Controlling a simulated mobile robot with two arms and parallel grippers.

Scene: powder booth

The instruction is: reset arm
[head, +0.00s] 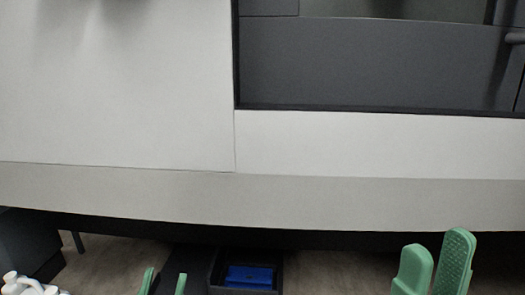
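My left gripper (164,282) shows at the bottom edge, left of the middle. Its two thin green fingers stand upright and apart, with nothing visible between them. My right gripper (435,260) is at the bottom right. Its two broad green fingers point up with a gap between them and hold nothing that I can see. The lower parts of both grippers are cut off by the frame's edge.
A pale booth wall (110,90) fills the upper left, with a dark recessed panel (370,65) at the upper right. A light ledge (300,200) runs across below. A dark tray (216,272) holding a blue object (249,275) sits low between the grippers.

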